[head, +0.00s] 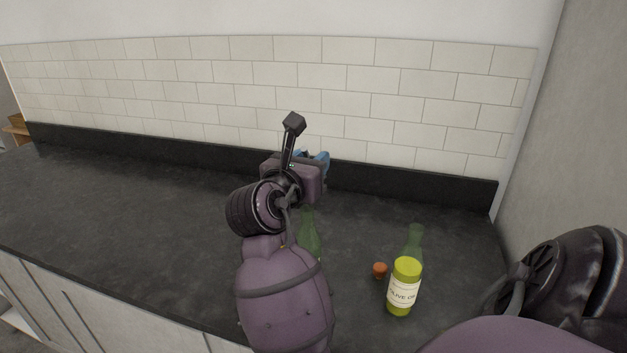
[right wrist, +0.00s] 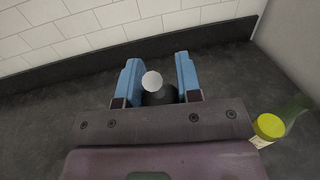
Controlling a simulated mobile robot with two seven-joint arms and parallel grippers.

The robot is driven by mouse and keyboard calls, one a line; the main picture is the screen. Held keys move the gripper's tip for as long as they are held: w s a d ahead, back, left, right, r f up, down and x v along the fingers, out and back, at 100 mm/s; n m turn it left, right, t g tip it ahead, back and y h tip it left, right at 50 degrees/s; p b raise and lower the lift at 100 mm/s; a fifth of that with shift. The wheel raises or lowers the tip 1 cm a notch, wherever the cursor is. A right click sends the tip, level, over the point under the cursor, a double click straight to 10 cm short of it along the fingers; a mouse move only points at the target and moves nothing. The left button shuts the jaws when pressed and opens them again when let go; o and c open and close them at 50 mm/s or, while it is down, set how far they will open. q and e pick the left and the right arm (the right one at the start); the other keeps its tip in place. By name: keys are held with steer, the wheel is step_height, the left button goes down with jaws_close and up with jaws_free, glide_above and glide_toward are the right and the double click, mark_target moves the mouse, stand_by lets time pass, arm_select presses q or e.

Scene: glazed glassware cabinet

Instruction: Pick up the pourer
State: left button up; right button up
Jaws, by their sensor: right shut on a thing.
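My right gripper (head: 316,158) is over the back of the dark counter, its blue fingers partly hidden behind its own wrist. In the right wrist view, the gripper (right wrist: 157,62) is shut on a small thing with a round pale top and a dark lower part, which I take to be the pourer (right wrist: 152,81). The pourer stands between the two blue fingers. It is hidden by my wrist in the head view. Whether it touches the counter cannot be told. My left gripper is not in view.
A green glass bottle (head: 309,240) stands partly behind my right arm. To the right are an olive oil bottle (head: 403,288), another green bottle (head: 415,242) and a small orange-brown thing (head: 380,270). A tiled wall closes the back; the counter's left side is clear.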

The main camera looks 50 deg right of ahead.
arm_select(q)
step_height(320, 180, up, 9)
steer(key=p, duration=0.8)
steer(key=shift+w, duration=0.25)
arm_select(e)
step_height(320, 180, up, 17)
stand_by(0.5)
